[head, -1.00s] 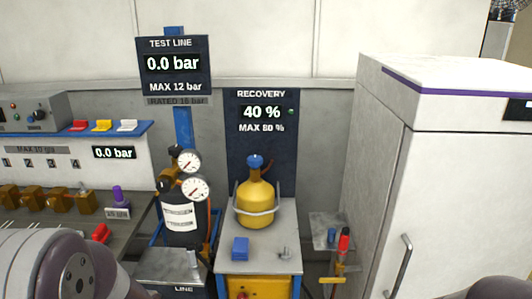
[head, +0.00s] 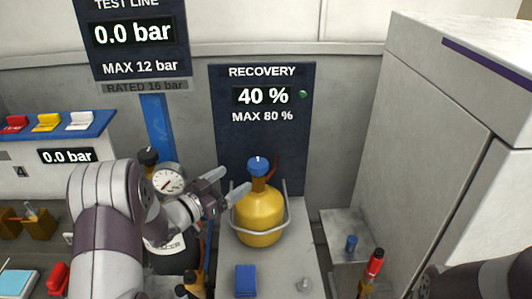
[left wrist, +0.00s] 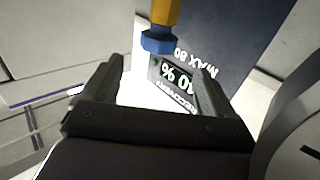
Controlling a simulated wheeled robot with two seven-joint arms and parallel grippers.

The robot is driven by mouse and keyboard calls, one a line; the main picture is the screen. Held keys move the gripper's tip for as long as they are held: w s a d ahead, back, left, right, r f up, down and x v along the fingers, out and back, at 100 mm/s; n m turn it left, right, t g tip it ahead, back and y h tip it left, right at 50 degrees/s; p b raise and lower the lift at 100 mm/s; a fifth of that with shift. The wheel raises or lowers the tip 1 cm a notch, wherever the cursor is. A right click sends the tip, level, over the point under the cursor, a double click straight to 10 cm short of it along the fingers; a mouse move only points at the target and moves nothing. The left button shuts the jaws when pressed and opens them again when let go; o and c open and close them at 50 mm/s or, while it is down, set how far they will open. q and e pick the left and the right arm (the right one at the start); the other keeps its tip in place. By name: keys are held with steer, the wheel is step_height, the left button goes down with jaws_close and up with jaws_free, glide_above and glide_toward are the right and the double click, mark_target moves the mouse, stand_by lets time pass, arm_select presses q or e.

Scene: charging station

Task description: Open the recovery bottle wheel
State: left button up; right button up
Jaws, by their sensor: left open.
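The yellow recovery bottle (head: 259,214) stands upright on a light bench top, inside a metal holding band. Its blue wheel (head: 259,166) sits on top of the neck. My left gripper (head: 230,182) is open and empty, just left of the wheel in the head view, with its fingers pointing toward it. In the left wrist view the blue wheel (left wrist: 158,42) shows upside down beyond and between the open fingers (left wrist: 152,82), apart from them.
The recovery sign (head: 262,97) reads 40 %, MAX 80 %. A pressure gauge (head: 168,179) and dark cylinder stand behind my left arm. A blue block (head: 246,281) lies in front of the bottle. A white cabinet (head: 425,130) stands at right, with a red-topped tool (head: 375,262) nearby.

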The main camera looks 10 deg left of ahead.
mark_target(262, 160)
arm_select(q)
steer(key=p+x, duration=0.1)
steer(key=x, duration=0.5)
steer(key=p+x, duration=0.1)
steer(key=x, duration=0.5)
steer(key=shift+s+d+r+p, duration=0.1)
steer(key=shift+d+r+p, duration=0.1)
steer(key=shift+p, duration=0.1)
steer(key=shift+f, duration=0.1)
arm_select(e)
step_height(262, 160, up, 3)
steer(key=shift+s+f, duration=0.15)
arm_select(q)
steer(key=shift+w, duration=0.2)
steer(key=c, duration=1)
